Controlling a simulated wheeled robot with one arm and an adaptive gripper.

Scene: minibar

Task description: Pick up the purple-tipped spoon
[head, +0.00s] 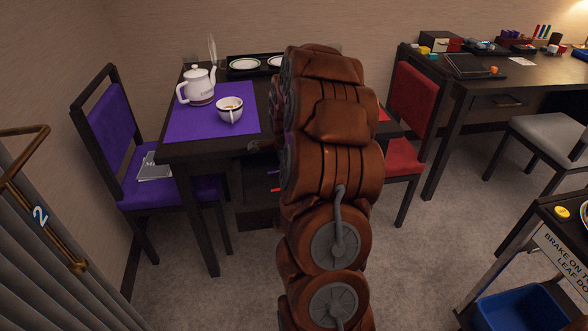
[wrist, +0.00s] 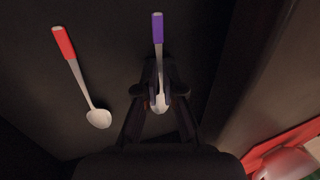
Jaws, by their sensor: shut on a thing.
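The purple-tipped spoon (wrist: 158,62) shows in the wrist view, its purple handle end pointing up the picture and its pale bowl low. My gripper (wrist: 158,92) is shut on it near the bowl end, with a finger at each side. I cannot tell whether the spoon touches the dark surface beneath. A red-tipped spoon (wrist: 80,75) lies apart on the left, slanted, its bowl toward the lower middle. In the head view, my arm hides my gripper; small purple and red ends (head: 274,189) show beside the arm, below the tabletop.
The dark table (head: 195,152) bears a purple mat (head: 185,125), a white teapot (head: 199,85), a cup (head: 230,108) and a tray with plates. A purple chair (head: 108,145) stands left and a red chair (head: 412,105) right. Open carpet (head: 420,255) lies toward the front right.

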